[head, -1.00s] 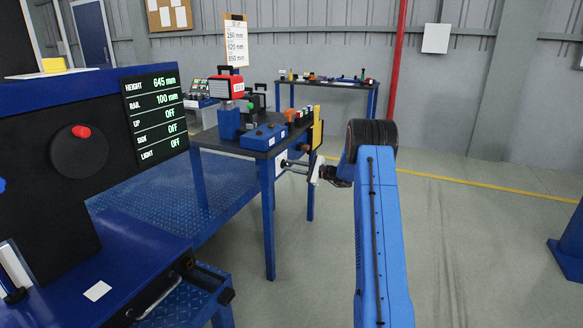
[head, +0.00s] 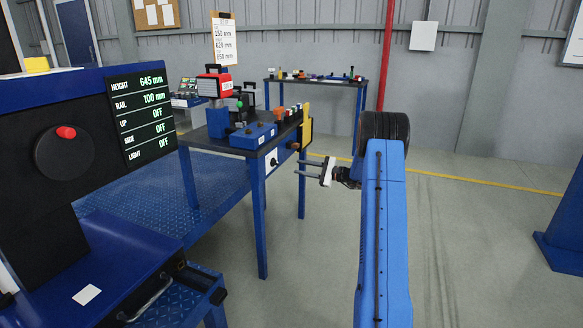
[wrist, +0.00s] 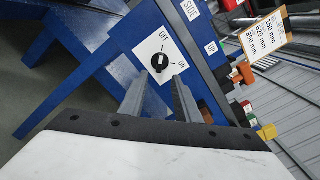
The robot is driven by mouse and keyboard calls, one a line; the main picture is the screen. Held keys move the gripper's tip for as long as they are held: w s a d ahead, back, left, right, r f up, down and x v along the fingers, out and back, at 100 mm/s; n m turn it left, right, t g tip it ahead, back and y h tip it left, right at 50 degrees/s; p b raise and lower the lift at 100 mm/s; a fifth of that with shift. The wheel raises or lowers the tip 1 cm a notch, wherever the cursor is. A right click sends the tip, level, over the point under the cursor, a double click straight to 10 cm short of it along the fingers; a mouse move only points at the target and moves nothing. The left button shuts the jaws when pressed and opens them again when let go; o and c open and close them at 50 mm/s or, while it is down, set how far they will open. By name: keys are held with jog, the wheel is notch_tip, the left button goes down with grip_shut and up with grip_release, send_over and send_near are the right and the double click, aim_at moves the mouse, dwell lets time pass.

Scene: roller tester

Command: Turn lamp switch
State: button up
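The lamp switch is a black round knob (wrist: 159,63) on a white plate marked OFF and ON, fixed to the blue table's end. Its exact pointer direction is hard to read. In the head view its white plate (head: 271,161) shows below the table top. My gripper (head: 297,168) is open and empty, to the right of the plate and apart from it. In the wrist view the knob appears between the two grey fingers (wrist: 161,75), beyond their tips. The black display (head: 140,112) reads LIGHT OFF, with HEIGHT 645 mm and RAIL 100 mm.
The blue table (head: 255,215) carries a red-faced device (head: 215,86) and a blue box (head: 254,136). A yellow panel (head: 307,126) stands at its right end. A black handwheel (head: 64,160) with a red knob is at left.

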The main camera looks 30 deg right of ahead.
jog(key=v, duration=0.7)
dwell(0.4)
jog(key=s+a+r+n+g, duration=0.2)
jog(key=s+a+r+g, duration=0.15)
jog(key=a, duration=0.55)
jog(key=s+a+r+n+g, duration=0.2)
jog(key=s+a+r+n, duration=0.15)
jog(key=a, duration=0.45)
jog(key=s+a+r+n+g, duration=0.1)
jog(key=s+a+r+g, duration=0.2)
jog(key=a, duration=0.6)
jog(key=s+a+r+n+g+h, duration=0.1)
jog(key=s+a+n+g+h, duration=0.15)
jog(key=s+a, duration=0.7)
jog(key=s+a+n+h, duration=0.2)
jog(key=s+a+n, duration=0.1)
jog(key=s, duration=0.6)
jog(key=s+a+n+h, duration=0.2)
jog(key=s, duration=0.7)
jog(key=s+d+f+n+t+h, duration=0.1)
jog(key=s+d+f+n+h, duration=0.1)
jog(key=s, duration=1.4)
jog(key=f+n+h, duration=0.1)
jog(key=n+h, duration=0.1)
jog(key=n, duration=0.1)
jog(key=shift+s+d+t, duration=0.25)
jog(key=shift+t, duration=0.05)
